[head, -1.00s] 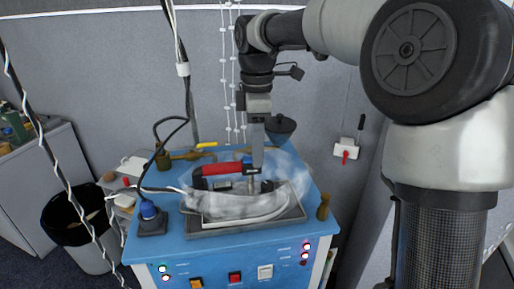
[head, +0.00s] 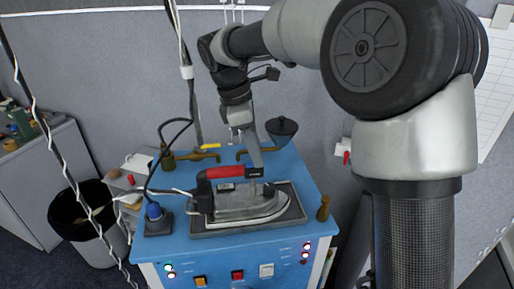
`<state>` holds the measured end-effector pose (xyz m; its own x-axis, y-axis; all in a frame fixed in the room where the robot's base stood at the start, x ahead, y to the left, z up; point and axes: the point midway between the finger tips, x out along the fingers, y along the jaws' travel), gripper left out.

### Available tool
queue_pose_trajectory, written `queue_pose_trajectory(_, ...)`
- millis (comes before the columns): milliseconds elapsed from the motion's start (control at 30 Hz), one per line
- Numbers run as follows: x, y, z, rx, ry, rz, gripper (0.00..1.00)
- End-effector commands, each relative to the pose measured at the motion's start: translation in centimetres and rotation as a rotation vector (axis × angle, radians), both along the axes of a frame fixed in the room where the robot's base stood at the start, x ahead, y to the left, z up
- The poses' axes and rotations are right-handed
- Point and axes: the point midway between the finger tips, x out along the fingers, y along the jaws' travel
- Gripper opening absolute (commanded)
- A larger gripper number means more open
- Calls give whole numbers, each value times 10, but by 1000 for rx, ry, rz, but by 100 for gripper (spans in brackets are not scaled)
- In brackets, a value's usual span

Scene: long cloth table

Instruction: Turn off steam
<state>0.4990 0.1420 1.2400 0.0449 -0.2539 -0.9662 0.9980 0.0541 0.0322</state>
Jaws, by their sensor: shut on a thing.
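The steam iron (head: 240,202), with a red and black handle (head: 225,172), rests flat on a grey tray (head: 290,213) on the blue machine top. No white steam shows around it. My gripper (head: 257,164) reaches down from behind, its long fingers at the front end of the handle. It is shut on the iron there; the exact contact is hard to make out.
Brass pipes with a yellow lever (head: 211,147) and a dark funnel (head: 282,127) stand behind the iron. Buttons and lamps line the front panel. Cables hang at left.

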Motion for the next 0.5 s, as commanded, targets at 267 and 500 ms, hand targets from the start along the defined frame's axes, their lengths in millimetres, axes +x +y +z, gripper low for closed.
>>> queue_pose_trajectory(267,0,-1,0,1,0,-1,37)
queue_pose_trajectory(500,0,0,0,1,0,-1,37)
